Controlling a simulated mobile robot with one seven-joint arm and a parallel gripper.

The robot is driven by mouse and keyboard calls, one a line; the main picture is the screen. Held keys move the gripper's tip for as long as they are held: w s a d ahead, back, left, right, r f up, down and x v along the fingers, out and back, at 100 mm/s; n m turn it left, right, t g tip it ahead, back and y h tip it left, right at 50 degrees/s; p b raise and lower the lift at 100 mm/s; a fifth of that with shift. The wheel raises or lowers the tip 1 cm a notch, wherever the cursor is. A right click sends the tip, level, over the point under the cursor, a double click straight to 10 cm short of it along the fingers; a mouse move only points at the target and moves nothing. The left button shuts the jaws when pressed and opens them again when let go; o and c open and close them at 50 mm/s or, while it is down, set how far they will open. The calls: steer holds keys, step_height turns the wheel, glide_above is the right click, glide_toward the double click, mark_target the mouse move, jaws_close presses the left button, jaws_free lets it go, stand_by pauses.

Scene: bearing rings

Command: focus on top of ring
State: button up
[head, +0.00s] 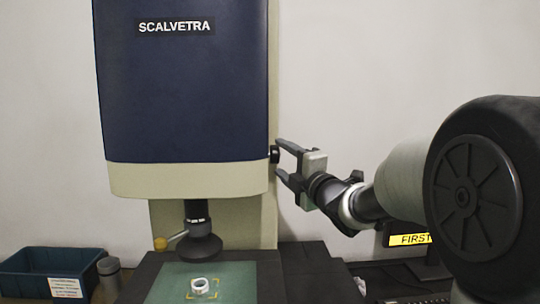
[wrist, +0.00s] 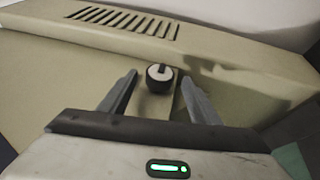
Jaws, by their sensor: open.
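A small bright metal ring (head: 200,286) lies on the green stage plate (head: 165,281), inside yellow corner marks. The dark lens (head: 198,248) of the measuring machine hangs just behind and above it, apart from it. A black focus knob (head: 274,154) sticks out of the machine's right side. In the wrist view the knob (wrist: 160,75) has a pale face with a dark bar across it. My gripper (head: 279,160) is open, with its fingers at either side of the knob. In the wrist view the fingers (wrist: 161,80) show a gap on both sides of the knob.
The tall machine head (head: 183,80) is dark blue with a cream lower band. A blue bin (head: 40,270) and a grey cylinder (head: 109,275) stand at the left. A yellow-labelled screen (head: 410,239) and a keyboard are at the right, below my arm.

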mark_target(276, 154)
steer(key=shift+x, duration=2.2)
steer(key=shift+c, duration=0.4)
steer(key=c, duration=1)
steer(key=shift+r+g+p, duration=0.3)
steer(key=shift+r+p, duration=0.1)
steer(key=shift+p, duration=0.55)
steer(key=shift+m+p, duration=0.3)
steer(key=shift+p, duration=0.05)
steer(key=shift+f+g+h, duration=0.3)
steer(key=shift+f+g, duration=0.05)
steer(key=shift+g, duration=0.05)
steer(key=o, duration=1.1)
